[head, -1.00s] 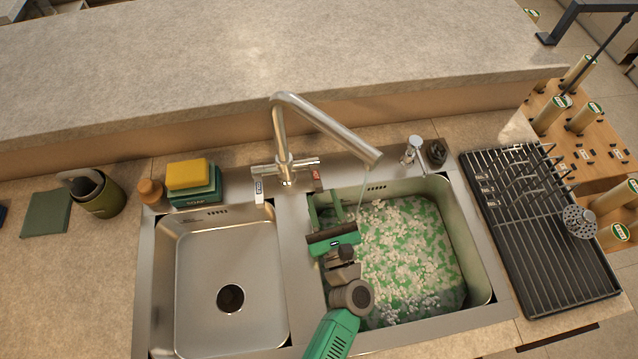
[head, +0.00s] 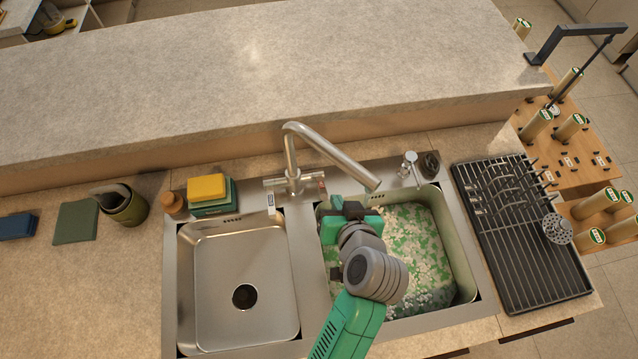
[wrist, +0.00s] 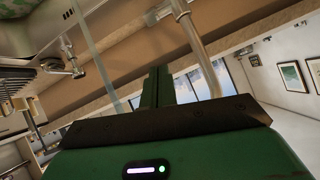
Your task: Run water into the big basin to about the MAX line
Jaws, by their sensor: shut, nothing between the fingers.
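The big basin (head: 455,232) is a pale green tub in the right sink bowl. A green and white floral surface (head: 412,240) shows inside it. I cannot make out a MAX line or the water level. The metal tap (head: 335,152) has its spout over the basin. Its left lever (head: 271,203) has a blue mark, its right lever (head: 322,187) a red one. In the wrist view a pale thin strip (wrist: 93,60), looking like the water stream, runs beside my gripper (wrist: 158,88). My gripper is shut and empty, just right of the red-marked lever; contact is unclear.
The left sink bowl (head: 240,270) is empty. Yellow and green sponges (head: 207,190) sit behind it. A soap pump (head: 410,165) stands behind the basin, and a black dish rack (head: 525,240) lies to the right. The spout hangs close to my gripper.

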